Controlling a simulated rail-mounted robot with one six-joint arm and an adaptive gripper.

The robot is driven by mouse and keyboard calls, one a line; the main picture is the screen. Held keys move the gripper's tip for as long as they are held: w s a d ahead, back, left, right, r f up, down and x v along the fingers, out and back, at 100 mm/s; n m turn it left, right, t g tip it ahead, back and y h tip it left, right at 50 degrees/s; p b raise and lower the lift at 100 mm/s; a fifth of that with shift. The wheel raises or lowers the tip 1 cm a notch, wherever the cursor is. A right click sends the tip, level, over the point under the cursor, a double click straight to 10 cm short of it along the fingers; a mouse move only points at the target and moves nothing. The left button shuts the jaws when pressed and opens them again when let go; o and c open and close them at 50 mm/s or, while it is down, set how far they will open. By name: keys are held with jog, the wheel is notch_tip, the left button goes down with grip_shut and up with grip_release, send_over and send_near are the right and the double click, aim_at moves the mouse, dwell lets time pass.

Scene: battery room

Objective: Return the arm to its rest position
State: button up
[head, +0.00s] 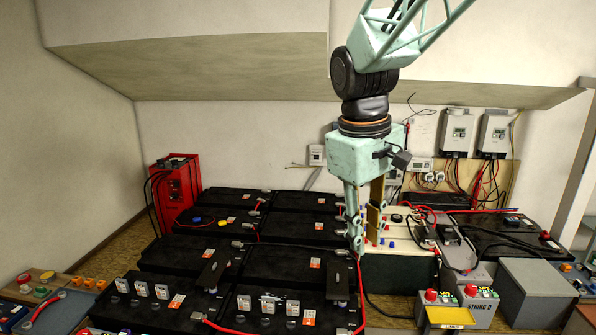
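My arm comes down from the top of the head view, with a mint-green wrist and gripper. My gripper (365,242) points downward, its two fingers apart with a narrow gap between them. The right finger shows a brass-coloured inner face. I see nothing held between the fingers. The fingertips are in front of a cream-topped battery unit (400,262), beside the right end of the black battery bank (285,262). Whether they touch anything there I cannot tell.
A red unit (176,190) stands at the back left. Wall boxes (457,133) with hanging cables are at the back right. A grey box (537,290) and small red-button boxes (436,298) stand at the front right. Loose cables run below the gripper. The space above the batteries at left is clear.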

jog(key=s+d+r+m+t, duration=0.1)
jog(key=s+d+m, duration=0.2)
jog(key=s, duration=1.2)
jog(key=s+d+r+m+t+y+b, duration=0.1)
jog(key=s+d+m, duration=0.2)
jog(key=s, duration=1.2)
jog(key=shift+s+d+m+t, duration=0.25)
jog(key=shift+d+m+t, duration=0.15)
jog(key=shift+d, duration=0.05)
